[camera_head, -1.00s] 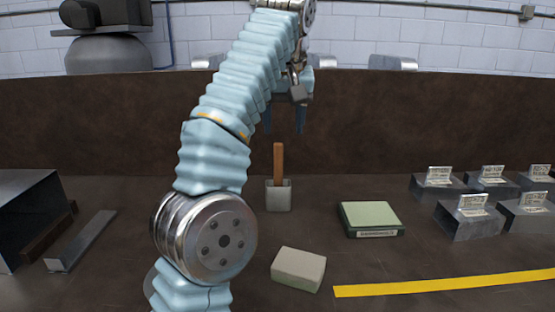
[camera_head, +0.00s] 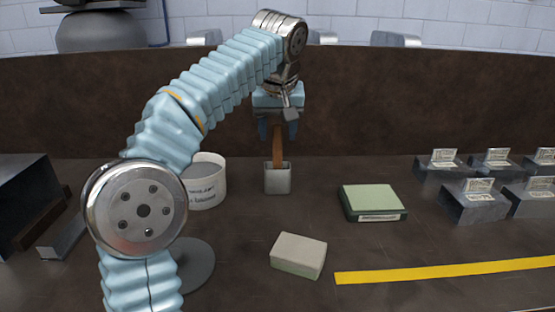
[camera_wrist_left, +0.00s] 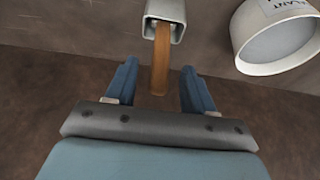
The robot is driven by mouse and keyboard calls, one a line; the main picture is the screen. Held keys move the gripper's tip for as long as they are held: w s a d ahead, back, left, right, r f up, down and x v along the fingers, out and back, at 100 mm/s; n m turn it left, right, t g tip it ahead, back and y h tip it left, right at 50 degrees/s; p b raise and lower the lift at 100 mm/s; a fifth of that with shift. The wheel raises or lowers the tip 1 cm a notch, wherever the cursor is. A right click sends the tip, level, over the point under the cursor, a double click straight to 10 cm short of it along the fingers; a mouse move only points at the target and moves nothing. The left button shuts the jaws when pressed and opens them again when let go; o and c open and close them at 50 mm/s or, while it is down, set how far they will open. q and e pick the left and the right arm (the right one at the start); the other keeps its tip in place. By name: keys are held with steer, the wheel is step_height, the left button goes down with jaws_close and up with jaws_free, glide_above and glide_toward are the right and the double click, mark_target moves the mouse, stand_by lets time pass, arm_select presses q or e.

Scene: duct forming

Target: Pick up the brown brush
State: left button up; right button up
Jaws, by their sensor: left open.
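The brown brush (camera_head: 278,147) stands upright in a small grey square holder (camera_head: 278,181) in the middle of the table. Only its brown handle shows; its lower end is hidden inside the holder. My left gripper (camera_head: 278,130) is open and points down, directly over the handle, with a finger on either side of its upper part. In the left wrist view the handle (camera_wrist_left: 160,62) reaches from the holder (camera_wrist_left: 165,12) to between the two blue fingers (camera_wrist_left: 158,88), with gaps on both sides. My right gripper is not in view.
A white labelled tub (camera_head: 207,182) stands left of the holder, partly behind my left arm. A green-topped block (camera_head: 372,200) and a pale block (camera_head: 299,254) lie to the right and in front. Several metal blocks with cards (camera_head: 472,204) stand at right.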

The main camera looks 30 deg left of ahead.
mark_target(278, 135)
arm_select(q)
steer(key=x, duration=0.4)
steer(key=shift+f, duration=0.1)
jaws_close()
